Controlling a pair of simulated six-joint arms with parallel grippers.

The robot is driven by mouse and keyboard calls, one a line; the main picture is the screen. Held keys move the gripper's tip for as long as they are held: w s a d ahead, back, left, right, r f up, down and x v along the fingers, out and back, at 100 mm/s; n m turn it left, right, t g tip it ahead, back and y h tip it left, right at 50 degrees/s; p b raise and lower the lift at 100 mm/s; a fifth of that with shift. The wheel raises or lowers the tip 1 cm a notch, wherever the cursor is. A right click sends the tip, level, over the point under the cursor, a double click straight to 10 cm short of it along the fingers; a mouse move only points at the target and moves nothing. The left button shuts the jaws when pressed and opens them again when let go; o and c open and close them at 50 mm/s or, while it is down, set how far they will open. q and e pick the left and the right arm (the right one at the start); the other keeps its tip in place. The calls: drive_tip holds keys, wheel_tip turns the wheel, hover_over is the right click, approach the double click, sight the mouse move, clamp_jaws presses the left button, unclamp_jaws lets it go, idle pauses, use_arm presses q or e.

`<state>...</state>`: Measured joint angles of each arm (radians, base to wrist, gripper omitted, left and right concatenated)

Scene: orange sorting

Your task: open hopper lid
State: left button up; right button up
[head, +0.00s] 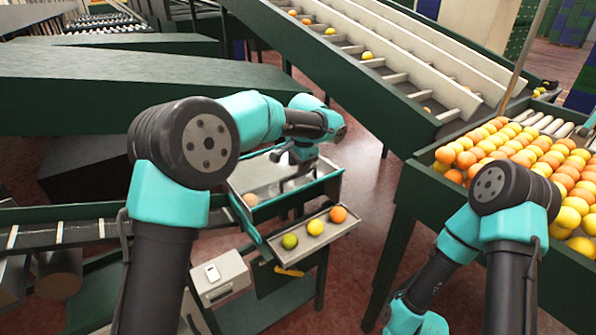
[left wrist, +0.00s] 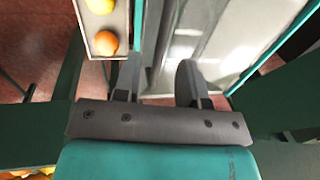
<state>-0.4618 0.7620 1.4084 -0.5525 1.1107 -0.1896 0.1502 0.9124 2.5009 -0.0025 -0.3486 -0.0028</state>
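The hopper (head: 323,184) is a teal-rimmed metal box in the middle of the head view. A pale grey panel (head: 262,174) shows at its top; I cannot tell whether this is the lid or the inside. My left gripper (head: 290,178) is over the hopper. Its fingers (left wrist: 157,84) are apart, with the edge of the hopper between or below them; contact cannot be told. My right gripper is out of view; only its arm shows.
A small tray (head: 287,229) with a green, a yellow and an orange fruit is attached in front of the hopper. An orange (head: 250,200) shows by the hopper's left side. A fruit-filled bin (head: 413,184) stands at right. A sloped conveyor (head: 400,78) runs behind.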

use_arm(q)
drive_tip(key=shift+w+a+f, duration=0.1)
drive_tip(key=shift+f, duration=0.55)
drive_tip(key=shift+w+a+f, duration=0.1)
drive_tip(key=shift+f, duration=0.55)
drive_tip(key=shift+c, duration=0.3)
clamp_jaws()
